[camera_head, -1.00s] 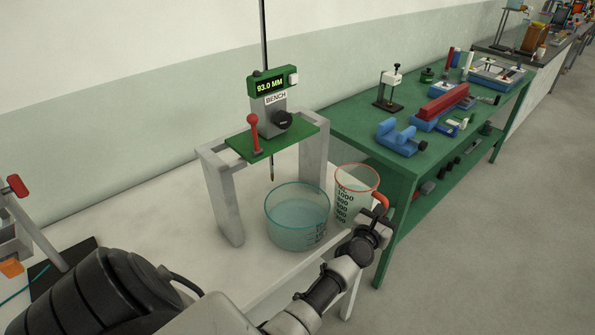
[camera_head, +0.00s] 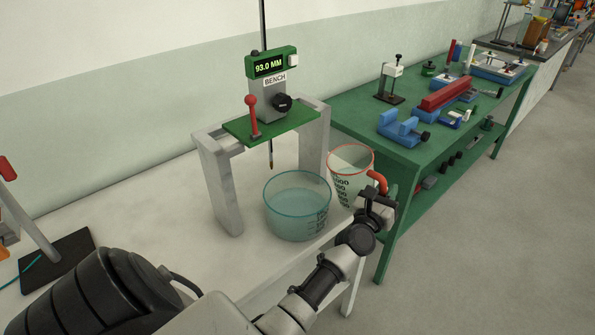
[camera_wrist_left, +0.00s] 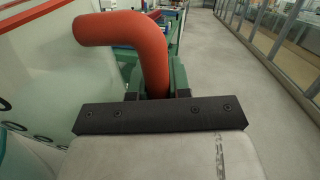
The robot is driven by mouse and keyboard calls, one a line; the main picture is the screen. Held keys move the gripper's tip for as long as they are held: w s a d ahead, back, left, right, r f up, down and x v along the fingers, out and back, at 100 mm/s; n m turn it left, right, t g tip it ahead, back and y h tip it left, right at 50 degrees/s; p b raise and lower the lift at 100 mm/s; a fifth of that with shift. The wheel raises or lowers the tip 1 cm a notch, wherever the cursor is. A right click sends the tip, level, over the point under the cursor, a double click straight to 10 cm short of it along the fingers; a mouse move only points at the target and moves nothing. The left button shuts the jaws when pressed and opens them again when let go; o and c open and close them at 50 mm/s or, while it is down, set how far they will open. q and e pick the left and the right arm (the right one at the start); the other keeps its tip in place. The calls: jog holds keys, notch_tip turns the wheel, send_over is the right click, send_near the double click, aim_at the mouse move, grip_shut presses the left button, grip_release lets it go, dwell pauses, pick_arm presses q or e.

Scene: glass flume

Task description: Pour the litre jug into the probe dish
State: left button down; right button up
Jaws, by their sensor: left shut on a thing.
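The litre jug (camera_head: 348,184) is a clear beaker with a red rim, a red handle and dark graduation marks. It is to the right of the probe dish and tilts slightly toward it. My left gripper (camera_head: 378,196) is shut on the jug's red handle; the handle also shows in the left wrist view (camera_wrist_left: 150,50). The probe dish (camera_head: 297,207) is a round, clear, teal-tinted bowl on the white bench, with liquid-like pale blue inside. A thin probe (camera_head: 271,153) hangs behind the dish's rim. My right gripper is not in view.
A grey gauge stand (camera_head: 222,185) with a green plate and a display reading 93.0 MM stands behind the dish. A green table (camera_head: 405,160) with blue and red tools is at right.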

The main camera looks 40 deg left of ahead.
aim_at(376, 174)
pick_arm(q)
jog(key=shift+s+a+r+n+t, duration=0.1)
jog(key=shift+s+r+n+t, duration=0.1)
jog(key=shift+r, duration=0.45)
jog(key=shift+s+a+r+n+t, duration=0.1)
jog(key=shift+r+n+t, duration=0.1)
jog(key=shift+r, duration=0.4)
jog(key=shift+s+a+r+n+t+y+b, duration=0.1)
jog(key=shift+s+r+n+t+y+b, duration=0.1)
jog(key=shift+r+b, duration=0.15)
jog(key=shift+s+a+r+n+t+y+b, duration=0.1)
jog(key=shift+r+n+b, duration=0.15)
jog(key=shift+b, duration=0.2)
jog(key=shift+s+a+r+n+t+y+b, duration=0.15)
jog(key=shift+r+n+t+y+b, duration=0.25)
jog(key=shift+r, duration=0.35)
jog(key=shift+s+a+r+n+y+b, duration=0.15)
jog(key=shift+s+r+n+y+b, duration=0.1)
jog(key=shift+r+n, duration=0.2)
jog(key=shift+s+a+r+n+y+b, duration=0.1)
jog(key=shift+s+r+n+y+b, duration=0.15)
jog(key=shift+r, duration=0.25)
jog(key=shift+s+a+r+n+t, duration=0.1)
jog(key=shift+r+n+t, duration=0.1)
jog(key=shift+n+t, duration=0.1)
jog(key=shift+f+y+b, duration=0.1)
jog(key=shift+y+b, duration=0.2)
jog(key=shift+b, duration=0.15)
jog(key=shift+s+n+b, duration=0.1)
jog(key=shift+n+b, duration=0.25)
